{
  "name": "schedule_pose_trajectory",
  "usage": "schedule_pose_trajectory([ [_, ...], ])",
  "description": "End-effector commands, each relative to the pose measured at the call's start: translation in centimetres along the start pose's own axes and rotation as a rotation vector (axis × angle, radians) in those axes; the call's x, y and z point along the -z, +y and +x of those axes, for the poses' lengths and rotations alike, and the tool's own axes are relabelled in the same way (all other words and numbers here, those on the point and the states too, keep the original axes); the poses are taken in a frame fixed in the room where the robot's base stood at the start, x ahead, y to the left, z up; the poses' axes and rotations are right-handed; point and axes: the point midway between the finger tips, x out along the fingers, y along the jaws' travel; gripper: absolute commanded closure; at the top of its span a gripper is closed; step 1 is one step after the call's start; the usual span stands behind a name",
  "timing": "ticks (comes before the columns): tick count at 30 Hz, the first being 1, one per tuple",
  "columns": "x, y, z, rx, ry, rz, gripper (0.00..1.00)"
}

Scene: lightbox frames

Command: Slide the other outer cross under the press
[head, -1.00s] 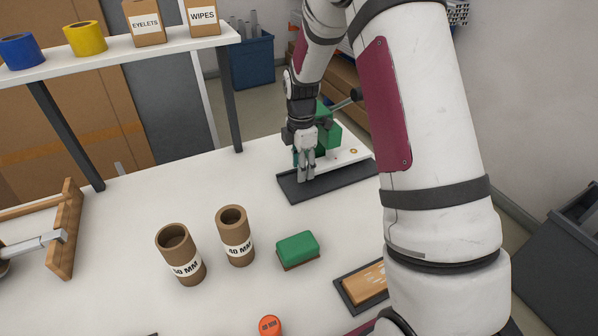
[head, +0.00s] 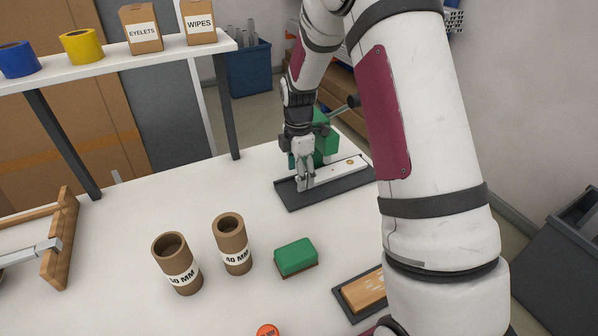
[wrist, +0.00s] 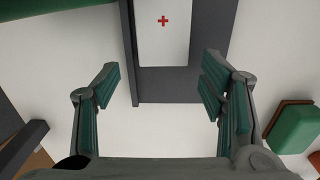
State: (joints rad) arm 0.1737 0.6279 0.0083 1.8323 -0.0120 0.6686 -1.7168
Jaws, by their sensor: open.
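The green press (head: 325,140) with its dark lever stands at the far right of the table. A white strip (head: 335,174) lies on a dark tray (head: 300,203) at its foot, with a brass-coloured ring on it. In the wrist view the strip's near end (wrist: 163,50) bears a red cross (wrist: 164,20). My gripper (head: 304,184) is over the left end of the strip. In the wrist view my gripper (wrist: 160,72) is open and empty, its fingers spread wider than the strip. Other crosses and the spot under the press are hidden.
A green block on a brown base (head: 296,257) and two brown tubes (head: 177,264) (head: 232,245) stand in front. A wooden piece in a dark tray (head: 363,292) is at the lower right. A white shelf (head: 110,63) is at the back left. The table left of the press is bare.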

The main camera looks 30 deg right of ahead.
Motion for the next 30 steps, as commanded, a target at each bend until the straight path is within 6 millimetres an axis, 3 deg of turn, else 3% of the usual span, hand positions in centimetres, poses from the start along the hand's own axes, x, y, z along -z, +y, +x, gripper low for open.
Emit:
schedule_pose_trajectory([
  [1,0.7,-0.2,1.7,0.016,0.011,-0.018,0.36],
  [8,0.7,-0.2,0.6,0.012,0.01,-0.017,0.36],
  [21,0.2,-0.3,-8.8,-0.005,0.001,-0.005,0.36],
  [30,0.1,-0.5,-12.2,-0.007,0.0,-0.001,0.36],
])
